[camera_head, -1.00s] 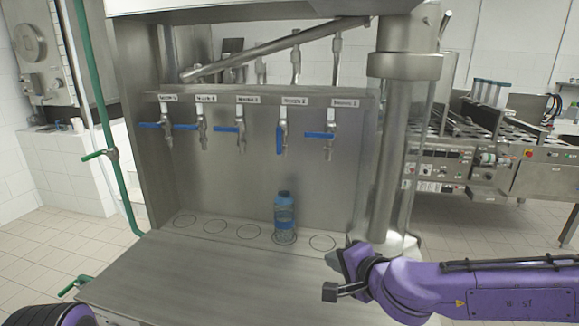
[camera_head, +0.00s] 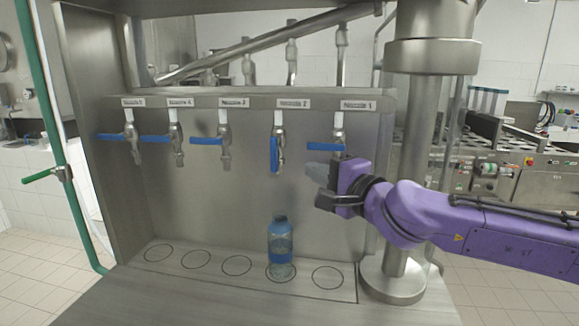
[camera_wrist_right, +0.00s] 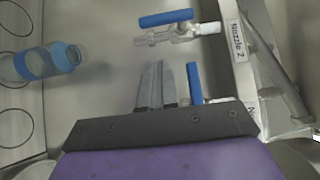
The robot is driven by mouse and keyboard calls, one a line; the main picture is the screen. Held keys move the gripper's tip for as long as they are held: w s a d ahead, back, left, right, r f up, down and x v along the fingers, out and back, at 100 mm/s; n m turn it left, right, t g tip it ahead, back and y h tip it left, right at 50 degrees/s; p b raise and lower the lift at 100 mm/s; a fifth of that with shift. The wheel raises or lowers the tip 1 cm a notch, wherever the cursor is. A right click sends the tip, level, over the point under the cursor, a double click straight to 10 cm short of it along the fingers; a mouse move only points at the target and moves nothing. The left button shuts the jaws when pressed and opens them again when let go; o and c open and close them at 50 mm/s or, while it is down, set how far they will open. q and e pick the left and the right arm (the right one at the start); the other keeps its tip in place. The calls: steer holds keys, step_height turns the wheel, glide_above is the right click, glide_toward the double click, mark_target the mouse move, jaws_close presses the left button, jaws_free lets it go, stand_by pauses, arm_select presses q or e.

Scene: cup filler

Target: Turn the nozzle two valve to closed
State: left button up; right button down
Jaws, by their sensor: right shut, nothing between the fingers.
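The nozzle two valve (camera_head: 278,150) hangs under its label with its blue handle vertical, in line with the spout. In the right wrist view its blue handle (camera_wrist_right: 166,18) lies alongside the spout. My right gripper (camera_head: 318,172) is shut and empty, below and right of this handle, close under the nozzle 1 valve (camera_head: 327,146). It does not touch the nozzle two handle. Its closed fingers (camera_wrist_right: 157,84) point toward the nozzle two valve in the wrist view. My left gripper is not in view.
A blue-banded bottle (camera_head: 280,247) stands on the circle below nozzle two. The nozzle 1 handle (camera_wrist_right: 195,84) is crosswise, right beside my fingers. Other valves with crosswise handles hang to the left. A thick steel column (camera_head: 410,130) stands behind my right arm.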

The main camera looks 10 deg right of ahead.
mark_target(274, 155)
steer(key=w+a+p, duration=0.1)
steer(key=w+a, duration=0.3)
steer(key=shift+a+f, duration=0.15)
steer(key=shift+a, duration=0.1)
